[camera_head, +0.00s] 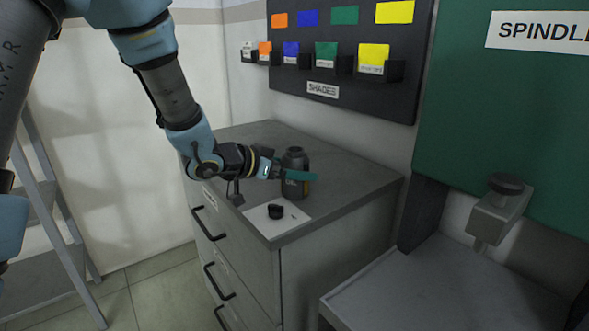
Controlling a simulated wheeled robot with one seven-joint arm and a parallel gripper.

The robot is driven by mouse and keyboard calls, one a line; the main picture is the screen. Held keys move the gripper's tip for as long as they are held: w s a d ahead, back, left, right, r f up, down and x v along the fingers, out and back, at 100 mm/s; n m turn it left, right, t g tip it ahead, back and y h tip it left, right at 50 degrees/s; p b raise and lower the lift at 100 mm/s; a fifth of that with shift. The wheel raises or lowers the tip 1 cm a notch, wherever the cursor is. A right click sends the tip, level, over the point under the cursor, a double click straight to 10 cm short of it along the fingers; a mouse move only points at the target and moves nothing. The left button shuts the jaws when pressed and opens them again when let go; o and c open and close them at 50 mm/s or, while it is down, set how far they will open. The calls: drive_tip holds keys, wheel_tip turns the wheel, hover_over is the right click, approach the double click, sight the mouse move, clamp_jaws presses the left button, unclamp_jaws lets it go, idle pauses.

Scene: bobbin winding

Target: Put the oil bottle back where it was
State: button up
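The oil bottle (294,159) is dark grey with a short neck and a pale label, partly covered. It is upright over the top of the grey cabinet (345,172), behind a white card (262,226). I cannot tell whether its base touches the top. My gripper (304,174) reaches in from the left at bottle height. One teal finger crosses the front of the bottle; the other finger is hidden. Whether the fingers press on the bottle is not clear. A small black cap (276,211) lies on the white card.
A dark shade board (322,89) with coloured cards and small holders hangs on the wall behind. A green spindle panel (500,120) and a grey bench (430,290) stand at the right. The cabinet top is clear behind and right of the bottle. A ladder-like frame (62,235) stands left.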

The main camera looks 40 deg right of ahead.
drive_tip(key=shift+r, duration=0.35)
drive_tip(key=b+v, duration=0.1)
drive_tip(key=v, duration=1.1)
drive_tip(key=shift+f, duration=0.2)
drive_tip(key=shift+a, duration=0.1)
drive_tip(key=w+a+f+n+t+y, duration=0.2)
drive_tip(key=w+a+n+t+y, duration=0.15)
drive_tip(key=w+a, duration=0.35)
drive_tip(key=w+a+f+n+t+y, duration=0.2)
drive_tip(key=w+a+n+t, duration=0.2)
drive_tip(key=w+a, duration=0.35)
drive_tip(key=a+f+n+y, duration=0.3)
drive_tip(key=a+n+y, duration=0.25)
drive_tip(key=a, duration=0.85)
drive_tip(key=s+a+f+n+g+y, duration=0.2)
drive_tip(key=s+a+n+g, duration=0.2)
drive_tip(key=s+a, duration=0.5)
drive_tip(key=shift+s+a+f+g, duration=0.2)
drive_tip(key=shift+s+f+g, duration=0.3)
drive_tip(key=shift+s, duration=0.65)
